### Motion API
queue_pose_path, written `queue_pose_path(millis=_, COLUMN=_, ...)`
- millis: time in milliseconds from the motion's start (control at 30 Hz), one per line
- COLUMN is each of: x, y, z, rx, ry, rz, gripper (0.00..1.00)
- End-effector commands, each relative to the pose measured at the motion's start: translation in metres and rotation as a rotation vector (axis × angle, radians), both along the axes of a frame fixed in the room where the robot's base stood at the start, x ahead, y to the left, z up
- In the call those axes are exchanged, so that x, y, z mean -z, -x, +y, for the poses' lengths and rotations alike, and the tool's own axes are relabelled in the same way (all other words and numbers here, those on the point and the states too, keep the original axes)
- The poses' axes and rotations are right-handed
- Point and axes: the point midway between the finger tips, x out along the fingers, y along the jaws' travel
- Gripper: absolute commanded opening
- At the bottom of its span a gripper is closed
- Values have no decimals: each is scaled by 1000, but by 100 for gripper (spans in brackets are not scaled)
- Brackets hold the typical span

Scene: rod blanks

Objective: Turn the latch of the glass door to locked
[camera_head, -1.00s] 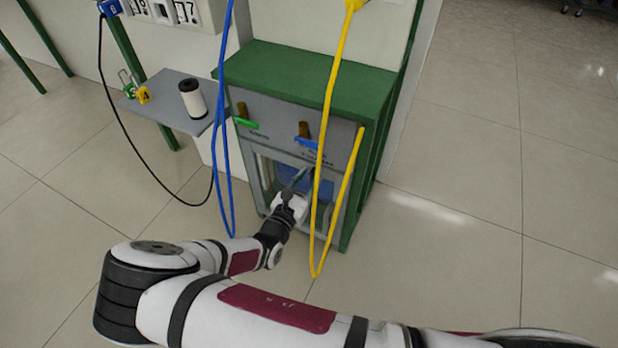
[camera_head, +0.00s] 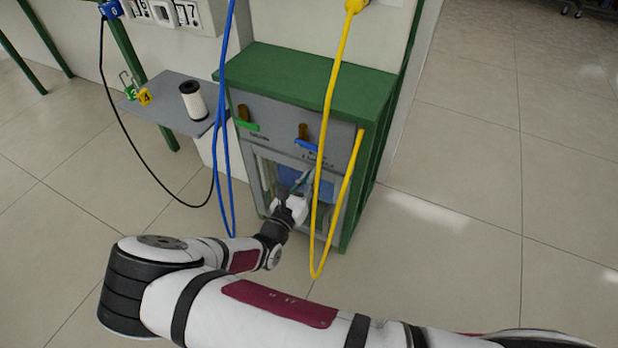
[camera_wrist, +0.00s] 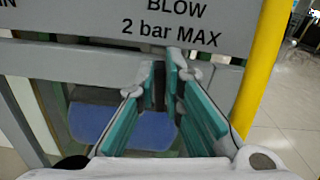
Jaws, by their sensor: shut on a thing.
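The glass door (camera_head: 259,181) is the grey-framed lower front of the green cabinet, and it looks closed. Its grey frame fills the upper part of the wrist view (camera_wrist: 95,58). My gripper (camera_head: 305,180) is at the door's top edge. In the wrist view my gripper (camera_wrist: 166,66) has its teal fingers drawn together at the tips, just below the "BLOW 2 bar MAX" lettering. They are shut on a small dark upright piece, the latch (camera_wrist: 159,84), mostly hidden between them. How far it is turned is hard to tell.
A yellow hose (camera_head: 325,130) hangs close to the right of my gripper, also in the wrist view (camera_wrist: 262,70). A blue hose (camera_head: 222,140) hangs left. Green (camera_head: 246,124) and blue (camera_head: 306,143) handles sit above the door. A blue surface (camera_wrist: 125,128) shows behind the glass.

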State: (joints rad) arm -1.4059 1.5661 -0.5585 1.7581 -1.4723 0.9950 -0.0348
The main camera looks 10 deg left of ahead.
Motion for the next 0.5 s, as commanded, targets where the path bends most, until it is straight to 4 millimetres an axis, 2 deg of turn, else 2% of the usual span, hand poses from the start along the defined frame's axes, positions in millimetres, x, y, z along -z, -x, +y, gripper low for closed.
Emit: queue_pose_path(millis=500, x=4, y=-3, z=8, rx=0, ry=437, rz=161, gripper=0)
